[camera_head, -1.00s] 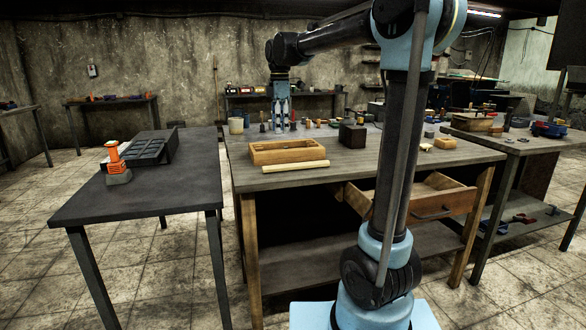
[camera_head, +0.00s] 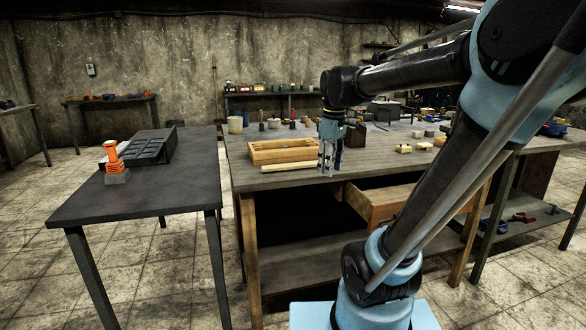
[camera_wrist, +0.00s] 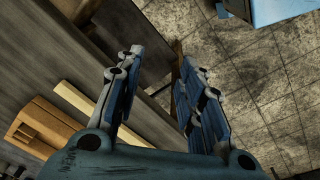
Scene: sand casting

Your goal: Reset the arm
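My gripper (camera_head: 327,170) hangs pointing down over the front part of the wooden workbench (camera_head: 400,174), just right of the wooden box frame (camera_head: 283,150). In the wrist view my gripper (camera_wrist: 161,62) shows two blue-and-grey fingers spread apart with nothing between them. The bench's front edge and the tiled floor show beyond the fingers. My arm is bent, with its forearm reaching left from an elbow at the upper right. A pale wooden bar (camera_head: 285,167) lies in front of the box frame and also shows in the wrist view (camera_wrist: 82,106).
An open wooden drawer (camera_head: 385,201) juts from the bench front, below and right of my gripper. A dark block (camera_head: 355,135) stands behind it. The dark left table (camera_head: 130,195) holds an orange-handled tool (camera_head: 113,160) and a black case (camera_head: 150,146). Open floor lies in front.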

